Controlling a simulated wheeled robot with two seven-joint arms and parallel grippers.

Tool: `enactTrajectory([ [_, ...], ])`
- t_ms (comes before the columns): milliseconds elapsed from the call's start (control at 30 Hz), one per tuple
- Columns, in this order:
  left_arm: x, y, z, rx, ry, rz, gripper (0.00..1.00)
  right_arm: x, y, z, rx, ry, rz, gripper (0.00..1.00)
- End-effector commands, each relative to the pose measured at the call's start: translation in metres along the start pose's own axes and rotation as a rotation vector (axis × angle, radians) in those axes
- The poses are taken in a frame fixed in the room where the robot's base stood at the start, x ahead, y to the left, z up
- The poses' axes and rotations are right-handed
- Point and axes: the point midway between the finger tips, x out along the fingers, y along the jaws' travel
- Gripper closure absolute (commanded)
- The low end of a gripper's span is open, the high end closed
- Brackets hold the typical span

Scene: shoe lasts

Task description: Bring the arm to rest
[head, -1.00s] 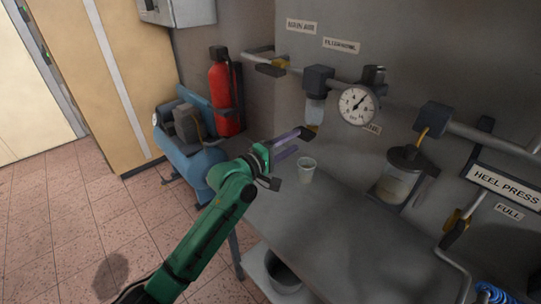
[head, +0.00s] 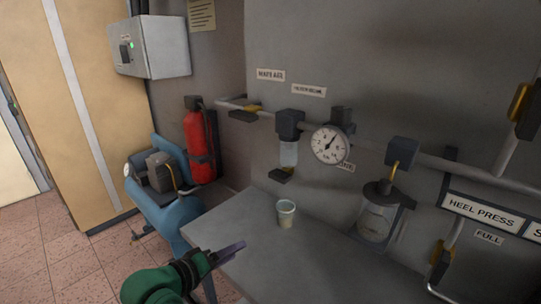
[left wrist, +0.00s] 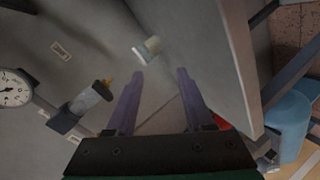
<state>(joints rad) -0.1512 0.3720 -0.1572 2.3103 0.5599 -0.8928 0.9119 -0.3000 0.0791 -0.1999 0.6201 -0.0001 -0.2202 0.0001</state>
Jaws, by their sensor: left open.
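My left gripper (head: 226,254) is low in the head view, at the near left edge of the grey bench (head: 240,215). Its green arm comes in from the bottom. In the left wrist view its two purple fingers (left wrist: 160,74) stand apart with nothing between them. A small pale cup (head: 286,214) stands upright on the bench, apart from the gripper. The cup also shows in the left wrist view (left wrist: 147,49), beyond the fingertips. My right gripper is in neither view.
Along the wall run a pipe with a filter bowl (head: 288,153), a round gauge (head: 330,145) and a larger jar (head: 377,215). A blue compressor (head: 165,205) and a red extinguisher (head: 200,145) stand left of the bench. The bench around the cup is clear.

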Motion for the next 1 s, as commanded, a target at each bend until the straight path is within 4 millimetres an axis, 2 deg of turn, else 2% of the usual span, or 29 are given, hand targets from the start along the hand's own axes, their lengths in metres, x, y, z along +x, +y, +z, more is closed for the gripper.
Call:
enactTrajectory([
  [33, -0.008, -0.029, 0.021, 0.106, -0.04, -0.109, 0.47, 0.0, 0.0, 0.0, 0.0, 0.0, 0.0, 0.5],
  [100, -0.025, -0.066, 0.044, 0.264, -0.11, -0.254, 0.47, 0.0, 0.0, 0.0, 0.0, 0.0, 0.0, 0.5],
  [200, -0.052, -0.107, 0.069, 0.433, -0.225, -0.417, 0.47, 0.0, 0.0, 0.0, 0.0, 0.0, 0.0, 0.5],
  [300, -0.083, -0.138, 0.091, 0.559, -0.352, -0.545, 0.47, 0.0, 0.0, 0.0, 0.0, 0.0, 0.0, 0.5],
  [500, -0.145, -0.184, 0.127, 0.728, -0.62, -0.726, 0.47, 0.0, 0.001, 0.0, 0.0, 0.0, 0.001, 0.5],
  [600, -0.119, -0.217, 0.14, 0.722, -0.631, -0.726, 0.47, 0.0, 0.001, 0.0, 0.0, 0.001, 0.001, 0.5],
  [767, -0.091, -0.272, 0.171, 0.714, -0.661, -0.73, 0.47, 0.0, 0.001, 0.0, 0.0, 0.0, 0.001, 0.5],
  [867, -0.078, -0.312, 0.197, 0.709, -0.682, -0.733, 0.47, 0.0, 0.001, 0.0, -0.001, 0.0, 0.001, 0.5],
  [967, -0.073, -0.36, 0.232, 0.702, -0.711, -0.74, 0.47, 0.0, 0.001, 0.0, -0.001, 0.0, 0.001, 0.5],
  [1000, -0.074, -0.382, 0.25, 0.699, -0.725, -0.743, 0.47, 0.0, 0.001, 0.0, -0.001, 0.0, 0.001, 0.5],
])
